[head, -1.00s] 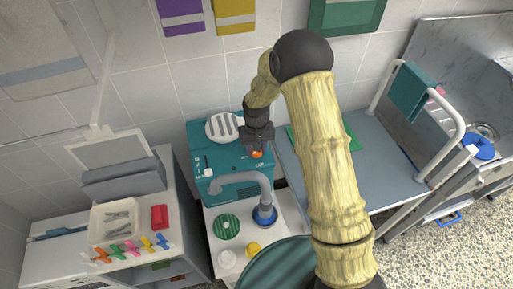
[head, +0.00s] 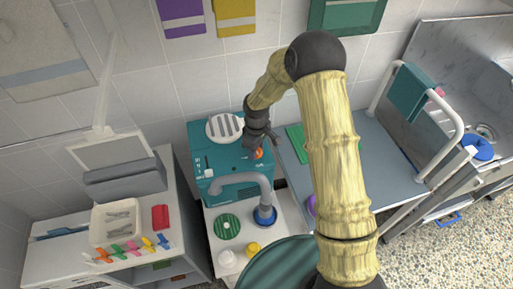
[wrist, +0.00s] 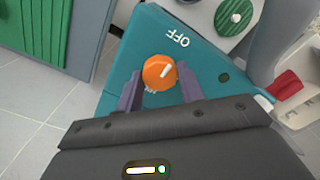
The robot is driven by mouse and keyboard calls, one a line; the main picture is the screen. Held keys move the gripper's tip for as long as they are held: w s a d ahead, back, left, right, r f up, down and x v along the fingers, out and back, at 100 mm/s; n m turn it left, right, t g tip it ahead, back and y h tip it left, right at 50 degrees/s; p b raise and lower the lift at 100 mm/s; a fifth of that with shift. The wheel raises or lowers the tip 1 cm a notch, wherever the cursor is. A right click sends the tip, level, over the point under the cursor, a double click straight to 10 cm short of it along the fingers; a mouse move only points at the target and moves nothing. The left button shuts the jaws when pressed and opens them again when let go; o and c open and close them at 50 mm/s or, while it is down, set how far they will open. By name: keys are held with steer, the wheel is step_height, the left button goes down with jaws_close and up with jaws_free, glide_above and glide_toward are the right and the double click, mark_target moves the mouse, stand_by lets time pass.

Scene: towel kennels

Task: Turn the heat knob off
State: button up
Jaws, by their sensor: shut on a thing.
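The orange heat knob (wrist: 158,73) sits on a teal machine panel (wrist: 125,60) in the wrist view. Its white pointer line slants up and right, towards the side with the upside-down "OFF" label (wrist: 178,38) but not squarely at it. Another label near the knob's lower edge is partly hidden. My gripper (wrist: 156,82) is shut on the knob, with one finger on each side of it. In the head view my gripper (head: 262,143) reaches down to the machine's right side, and the orange knob (head: 259,153) shows beside its fingers.
A grey hose (head: 245,178) curves in front of the teal machine (head: 228,162). A white cart (head: 20,250) with a tray and clips stands left. A grey table (head: 375,165) with a green mat (head: 297,140) stands right.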

stand_by(0.3)
steer(key=o, duration=1)
steer(key=shift+r, duration=0.1)
step_height(320, 180, up, 17)
steer(key=b, duration=0.1)
steer(key=shift+b, duration=0.35)
steer(key=shift+r, duration=0.1)
steer(key=s+d+m+t, duration=0.2)
steer(key=s+d+m, duration=1)
steer(key=s, duration=0.7)
steer(key=d, duration=0.3)
steer(key=shift+d+f+t, duration=0.2)
steer(key=shift+f+t, duration=0.1)
steer(key=shift+f, duration=0.05)
